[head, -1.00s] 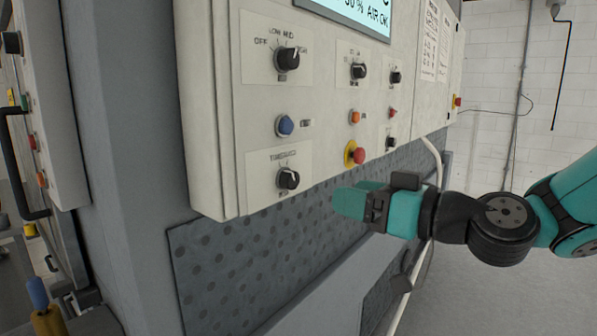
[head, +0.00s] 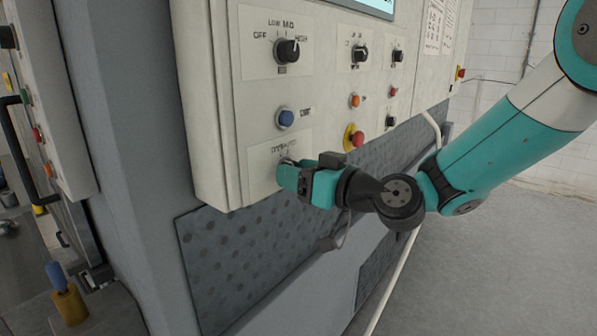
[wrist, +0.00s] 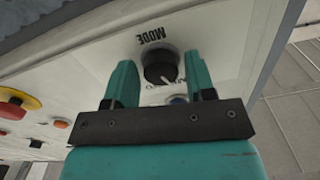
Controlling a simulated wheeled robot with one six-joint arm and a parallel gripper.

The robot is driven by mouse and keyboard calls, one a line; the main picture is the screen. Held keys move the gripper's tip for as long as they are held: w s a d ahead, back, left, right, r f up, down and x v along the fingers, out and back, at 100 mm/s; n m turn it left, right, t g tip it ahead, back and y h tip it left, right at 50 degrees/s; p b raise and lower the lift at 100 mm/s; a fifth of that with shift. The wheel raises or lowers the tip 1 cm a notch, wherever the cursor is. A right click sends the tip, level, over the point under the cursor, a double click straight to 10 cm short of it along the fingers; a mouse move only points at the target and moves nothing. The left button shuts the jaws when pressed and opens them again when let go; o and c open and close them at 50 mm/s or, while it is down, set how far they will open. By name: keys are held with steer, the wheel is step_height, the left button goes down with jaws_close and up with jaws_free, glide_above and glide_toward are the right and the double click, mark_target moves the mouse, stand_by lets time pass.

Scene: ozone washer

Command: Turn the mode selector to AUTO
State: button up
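The mode selector is a round black knob (wrist: 160,68) on a pale plate, with the word MODE upside down above it in the wrist view. A light pointer mark on it points down and slightly right there; the small lettering near it is only partly readable. My gripper (wrist: 158,64) is open, with one teal finger on each side of the knob in the picture. I cannot tell whether the fingers touch it. In the head view, my gripper (head: 283,176) is at the panel's lower left and hides the knob.
The control panel (head: 220,110) also carries a LOW/MID/HIGH knob (head: 287,50), a blue button (head: 285,117), an orange button (head: 355,100) and a red stop button on yellow (head: 355,138). A dotted grey plate (head: 235,255) lies below. Open floor is at the right.

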steer(key=c, duration=0.6)
steer(key=shift+m, duration=0.3)
steer(key=shift+m+b, duration=1.05)
steer(key=shift+m, duration=2.55)
steer(key=o, duration=0.9)
